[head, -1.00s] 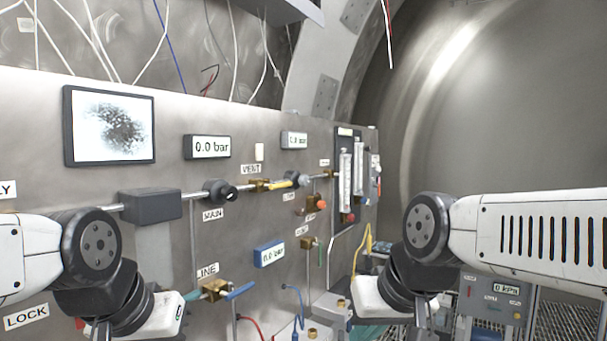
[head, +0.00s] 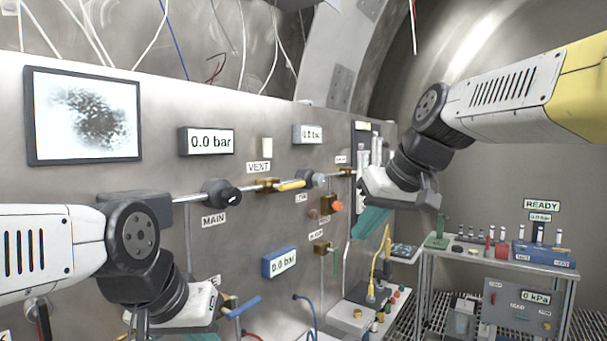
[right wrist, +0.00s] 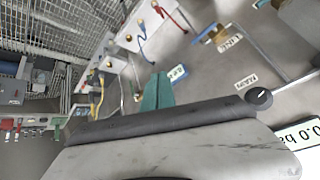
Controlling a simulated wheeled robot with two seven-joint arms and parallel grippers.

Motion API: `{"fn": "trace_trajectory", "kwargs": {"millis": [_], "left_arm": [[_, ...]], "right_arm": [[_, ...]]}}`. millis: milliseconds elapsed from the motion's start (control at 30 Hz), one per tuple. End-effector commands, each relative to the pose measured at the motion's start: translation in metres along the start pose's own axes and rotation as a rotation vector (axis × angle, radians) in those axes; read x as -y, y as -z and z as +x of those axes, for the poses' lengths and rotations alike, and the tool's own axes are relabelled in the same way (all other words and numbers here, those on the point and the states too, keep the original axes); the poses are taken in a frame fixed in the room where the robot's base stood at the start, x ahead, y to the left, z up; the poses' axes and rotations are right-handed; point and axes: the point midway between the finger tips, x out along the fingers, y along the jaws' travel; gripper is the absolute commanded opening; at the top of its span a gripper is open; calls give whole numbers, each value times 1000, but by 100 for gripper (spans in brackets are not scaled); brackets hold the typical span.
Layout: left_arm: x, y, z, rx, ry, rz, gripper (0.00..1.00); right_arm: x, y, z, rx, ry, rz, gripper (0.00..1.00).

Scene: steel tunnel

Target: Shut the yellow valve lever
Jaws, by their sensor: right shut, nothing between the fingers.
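The yellow valve lever (head: 291,185) sits on a brass valve on the horizontal pipe, below the VENT label. It lies nearly along the pipe. I cannot make it out in the right wrist view. My right gripper (head: 369,222) is to the right of the lever and lower, apart from it, its teal fingers pointing down. The fingers (right wrist: 157,91) show together and empty in the right wrist view. My left gripper (head: 200,334) is at the bottom, near a blue lever (head: 243,307); its fingertips are mostly cut off or hidden.
A black MAIN knob (head: 221,194) is on the same pipe, left of the lever. A red knob (head: 337,206) and gauge tubes sit on the panel's right part. A metal cart (head: 499,262) with bottles stands at the right. Open space lies before the panel.

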Motion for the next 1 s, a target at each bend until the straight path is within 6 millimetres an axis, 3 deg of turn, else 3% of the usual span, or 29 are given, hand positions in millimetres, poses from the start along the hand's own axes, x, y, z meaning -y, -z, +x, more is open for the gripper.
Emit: {"fn": "trace_trajectory", "kwargs": {"millis": [300,500,700,1000], "left_arm": [[0,0,0,0,0,0,0],[0,0,0,0,0,0,0],[0,0,0,0,0,0,0],[0,0,0,0,0,0,0]], "right_arm": [[2,133,-16,-92,147,-210,0],[3,202,-23,-179,239,-374,0],[3,239,-28,-245,290,-488,0],[4,249,-30,-269,306,-529,0]]}}
